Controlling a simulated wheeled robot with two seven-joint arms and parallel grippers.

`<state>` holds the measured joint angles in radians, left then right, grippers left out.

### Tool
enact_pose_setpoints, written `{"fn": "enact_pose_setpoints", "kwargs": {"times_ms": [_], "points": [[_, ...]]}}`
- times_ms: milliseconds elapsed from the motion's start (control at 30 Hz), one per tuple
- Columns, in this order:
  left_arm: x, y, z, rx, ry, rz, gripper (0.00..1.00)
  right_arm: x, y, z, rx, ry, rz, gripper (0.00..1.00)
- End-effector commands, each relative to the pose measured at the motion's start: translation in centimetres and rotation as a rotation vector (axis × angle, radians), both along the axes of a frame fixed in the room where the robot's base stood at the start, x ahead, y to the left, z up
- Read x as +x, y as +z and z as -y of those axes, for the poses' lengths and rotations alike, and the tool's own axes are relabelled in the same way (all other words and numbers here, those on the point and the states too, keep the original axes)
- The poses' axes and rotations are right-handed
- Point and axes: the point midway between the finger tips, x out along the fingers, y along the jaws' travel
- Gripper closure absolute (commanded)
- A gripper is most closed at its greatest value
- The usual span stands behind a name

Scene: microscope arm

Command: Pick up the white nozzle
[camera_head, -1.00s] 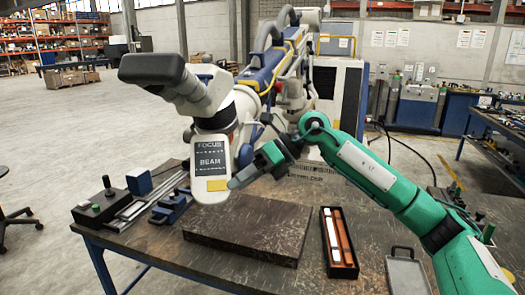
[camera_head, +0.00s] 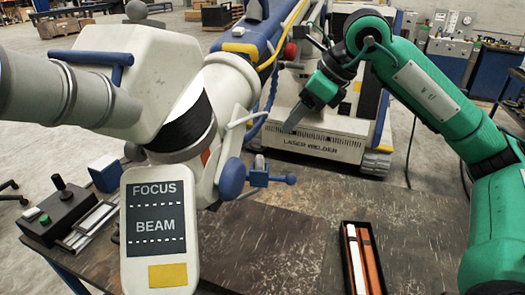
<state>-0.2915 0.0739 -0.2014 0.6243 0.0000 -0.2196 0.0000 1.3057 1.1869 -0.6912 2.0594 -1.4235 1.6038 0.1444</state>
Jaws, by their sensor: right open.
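A long white piece (camera_head: 356,262), which looks like the white nozzle, lies in a narrow black open case (camera_head: 345,240) on the table, beside an orange-brown piece (camera_head: 372,262). The lower part of the case is cut off by the picture's bottom edge. My right gripper (camera_head: 289,130), dark green on a green arm, is open and empty. It shows above and left of the case, in front of the laser welder's lower body and well apart from the white piece. My left gripper is not in view.
The large white welder head, with its FOCUS/BEAM panel (camera_head: 158,225), fills the left side. A black control box (camera_head: 60,215) stands on the table at far left. A dark slab (camera_head: 265,240) covers the table's middle. The laser welder body (camera_head: 325,140) stands behind.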

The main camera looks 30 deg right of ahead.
Motion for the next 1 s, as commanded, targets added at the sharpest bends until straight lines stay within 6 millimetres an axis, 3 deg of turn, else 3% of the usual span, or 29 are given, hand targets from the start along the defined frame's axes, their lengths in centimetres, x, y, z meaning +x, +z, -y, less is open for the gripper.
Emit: {"fn": "enact_pose_setpoints", "kwargs": {"times_ms": [167,400,667,1000], "points": [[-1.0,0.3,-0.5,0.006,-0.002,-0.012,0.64,0.4,-0.9,-0.3,-0.012,-0.002,0.001,0.53],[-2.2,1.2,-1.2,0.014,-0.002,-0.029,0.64,2.1,-4.9,-2.1,-0.010,-0.001,-0.002,0.53],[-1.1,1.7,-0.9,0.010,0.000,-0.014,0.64,3.2,-7.2,-3.0,-0.009,-0.003,0.002,0.53],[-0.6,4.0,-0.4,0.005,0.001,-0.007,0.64,4.3,-10.8,-4.8,-0.008,-0.001,0.000,0.53]]}}
